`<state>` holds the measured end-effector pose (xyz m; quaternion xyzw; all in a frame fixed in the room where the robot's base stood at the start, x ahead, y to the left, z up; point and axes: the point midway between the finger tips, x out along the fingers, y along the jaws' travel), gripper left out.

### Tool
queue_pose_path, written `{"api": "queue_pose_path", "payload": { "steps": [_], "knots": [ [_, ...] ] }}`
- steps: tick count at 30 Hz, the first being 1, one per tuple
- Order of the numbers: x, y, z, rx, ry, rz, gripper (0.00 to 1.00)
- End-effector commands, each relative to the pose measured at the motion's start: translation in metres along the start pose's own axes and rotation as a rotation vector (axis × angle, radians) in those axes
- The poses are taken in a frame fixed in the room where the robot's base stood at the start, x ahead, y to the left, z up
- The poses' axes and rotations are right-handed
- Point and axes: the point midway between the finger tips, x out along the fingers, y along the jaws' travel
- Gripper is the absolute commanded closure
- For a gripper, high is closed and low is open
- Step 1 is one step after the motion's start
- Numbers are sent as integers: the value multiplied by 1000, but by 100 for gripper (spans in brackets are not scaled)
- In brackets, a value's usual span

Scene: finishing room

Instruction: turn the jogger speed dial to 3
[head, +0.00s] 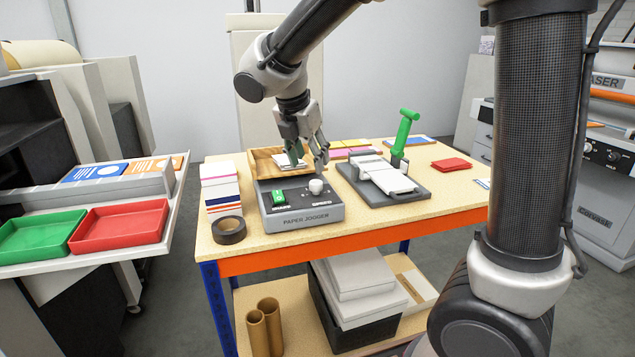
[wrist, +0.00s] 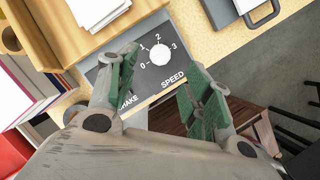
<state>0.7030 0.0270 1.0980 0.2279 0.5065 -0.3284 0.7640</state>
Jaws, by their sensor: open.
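The paper jogger (head: 308,217) is a grey box with a dark top panel, standing on the workbench with a wooden tray behind. Its speed dial (head: 316,186) is a round white knob at the panel's right. In the wrist view the dial (wrist: 160,54) has marks 0, 1, 2 and 3 around it and the word SPEED; its pointer is too small to read. A green switch (head: 278,197) sits left of the dial. My gripper (head: 307,164) is open and empty, above and behind the dial. In the wrist view its green-padded fingers (wrist: 160,75) are apart, the knob showing beyond them.
A black tape roll (head: 229,231) and a paper stack (head: 220,186) stand left of the jogger. A punch with a green lever (head: 405,130) stands at the right. A red pad (head: 452,164) lies farther right. The bench front right is clear.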

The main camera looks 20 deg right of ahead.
Motion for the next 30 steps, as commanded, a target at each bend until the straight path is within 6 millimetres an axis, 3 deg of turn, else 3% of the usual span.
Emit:
{"api": "queue_pose_path", "payload": {
  "steps": [5, 12, 18, 27, 28, 30],
  "knots": [
    [12, -1, 0, -44, 1, -4, 50],
    [52, -2, 0, -42, 1, -4, 50],
    [74, -1, 0, -41, 1, -2, 50],
    [78, -1, 0, -40, 1, -1, 50],
    [78, -1, 0, -40, 1, -1, 52],
    [78, -1, 0, -40, 1, -1, 64]
  ]
}}
